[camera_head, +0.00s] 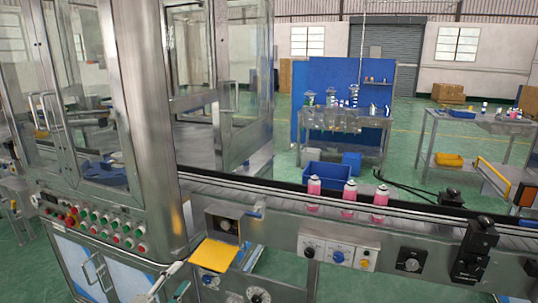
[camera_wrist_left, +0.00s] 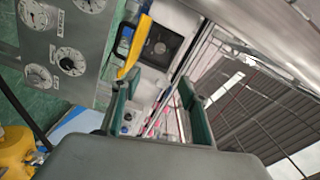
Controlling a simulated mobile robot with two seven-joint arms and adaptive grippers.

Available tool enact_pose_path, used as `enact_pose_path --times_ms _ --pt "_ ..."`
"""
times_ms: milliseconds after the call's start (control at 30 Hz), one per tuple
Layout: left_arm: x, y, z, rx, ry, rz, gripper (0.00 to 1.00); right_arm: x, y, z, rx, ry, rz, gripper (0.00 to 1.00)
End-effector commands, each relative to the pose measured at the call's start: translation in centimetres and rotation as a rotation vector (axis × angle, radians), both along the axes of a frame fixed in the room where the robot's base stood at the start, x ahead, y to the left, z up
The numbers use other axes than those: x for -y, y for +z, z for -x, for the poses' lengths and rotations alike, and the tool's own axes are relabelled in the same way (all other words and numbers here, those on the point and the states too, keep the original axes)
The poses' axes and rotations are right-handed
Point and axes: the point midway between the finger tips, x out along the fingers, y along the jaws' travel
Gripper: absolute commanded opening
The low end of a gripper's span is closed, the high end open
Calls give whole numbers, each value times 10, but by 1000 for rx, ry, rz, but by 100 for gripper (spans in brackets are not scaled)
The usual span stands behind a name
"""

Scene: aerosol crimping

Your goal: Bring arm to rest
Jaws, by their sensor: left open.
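My left gripper (camera_head: 176,279) shows small at the bottom of the head view, in front of the machine's lower panel and left of the yellow flap. In the left wrist view its two green-padded fingers (camera_wrist_left: 156,104) stand apart with nothing held between them. Three pink aerosol cans with pale tops (camera_head: 349,191) stand upright in a row on the conveyor (camera_head: 430,211), well to the right of the gripper. My right gripper is in neither view.
The glass-doored steel machine (camera_head: 150,110) with its button panel (camera_head: 105,228) fills the left. A yellow flap (camera_head: 214,255) juts out near the gripper. Dial boxes (camera_head: 340,254) line the conveyor front. A blue bin (camera_head: 326,176) and workbenches stand behind.

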Motion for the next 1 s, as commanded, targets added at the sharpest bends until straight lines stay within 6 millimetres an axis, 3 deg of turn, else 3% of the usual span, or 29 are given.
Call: enact_pose_path --times_ms 367,533,700,833,1000 --pt "29 -89 108 -303 124 379 44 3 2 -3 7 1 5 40" --pt "45 -135 191 -521 240 626 44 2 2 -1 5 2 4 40" --pt "57 -165 269 -714 363 843 44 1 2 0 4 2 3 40" --pt "63 -174 304 -800 424 937 44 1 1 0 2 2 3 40" --pt "66 -178 319 -836 450 977 44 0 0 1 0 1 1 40"
